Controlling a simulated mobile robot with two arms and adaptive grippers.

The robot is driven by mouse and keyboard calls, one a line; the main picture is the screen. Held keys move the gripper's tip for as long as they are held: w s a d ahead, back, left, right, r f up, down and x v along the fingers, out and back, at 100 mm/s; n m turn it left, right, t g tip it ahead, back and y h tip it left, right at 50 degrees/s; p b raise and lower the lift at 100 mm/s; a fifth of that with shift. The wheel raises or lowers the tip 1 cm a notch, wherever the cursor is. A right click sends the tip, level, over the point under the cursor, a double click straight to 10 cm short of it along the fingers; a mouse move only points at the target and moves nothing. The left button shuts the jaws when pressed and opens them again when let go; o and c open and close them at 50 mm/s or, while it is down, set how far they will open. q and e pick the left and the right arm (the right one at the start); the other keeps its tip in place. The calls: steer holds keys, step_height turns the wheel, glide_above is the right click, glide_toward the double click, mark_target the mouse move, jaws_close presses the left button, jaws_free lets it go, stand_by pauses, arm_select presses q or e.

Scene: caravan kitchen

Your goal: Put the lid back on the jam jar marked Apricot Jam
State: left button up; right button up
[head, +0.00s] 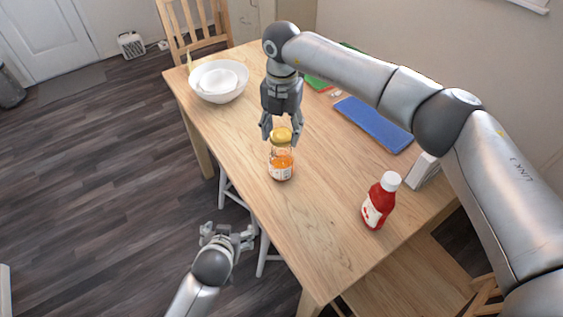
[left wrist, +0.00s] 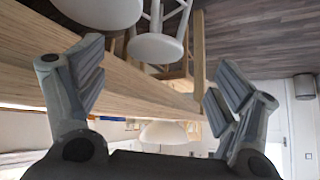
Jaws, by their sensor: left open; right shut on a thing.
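The jam jar (head: 281,167) stands upright on the wooden table, with orange contents and a pale label too small to read. My right gripper (head: 282,136) points down over the jar and is shut on the golden lid (head: 281,134). The lid is level and lined up with the jar mouth; I cannot tell whether it touches the rim. My left gripper (head: 228,235) is open and empty, off the table's left side and apart from the jar. Its spread fingers also show in the left wrist view (left wrist: 158,62), with nothing between them.
A red bottle with a white cap (head: 379,200) stands right of the jar on the table (head: 310,235). White bowls (head: 219,81) sit at the far left end, and a blue item (head: 374,124) lies at the back. White stools (left wrist: 155,47) are beside the table. The table's front is clear.

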arm_select(q)
step_height(320, 180, up, 4)
steer(key=w+r, duration=0.1)
arm_select(e)
steer(key=m, duration=0.1)
steer(key=w+m, duration=0.1)
steer(key=m, duration=0.1)
steer(key=shift+w+r, duration=0.15)
steer(key=shift+r, duration=0.1)
steer(key=shift+w+r+m, duration=0.15)
steer(key=shift+w+m, duration=0.05)
steer(key=shift+m, duration=0.5)
arm_select(q)
steer(key=m+t+h, duration=0.1)
steer(key=t+h, duration=0.2)
steer(key=t, duration=0.3)
glide_toward(284, 153)
steer(key=shift+s+a+f, duration=0.1)
steer(key=shift+s+a, duration=0.35)
steer(key=shift+a, duration=0.1)
arm_select(e)
steer(key=shift+w+m, duration=0.25)
steer(key=shift+m, duration=0.15)
arm_select(q)
steer(key=shift+w+d, duration=0.1)
steer(key=shift+d, duration=0.25)
steer(key=shift+x, duration=3.7)
steer(key=shift+c, duration=0.3)
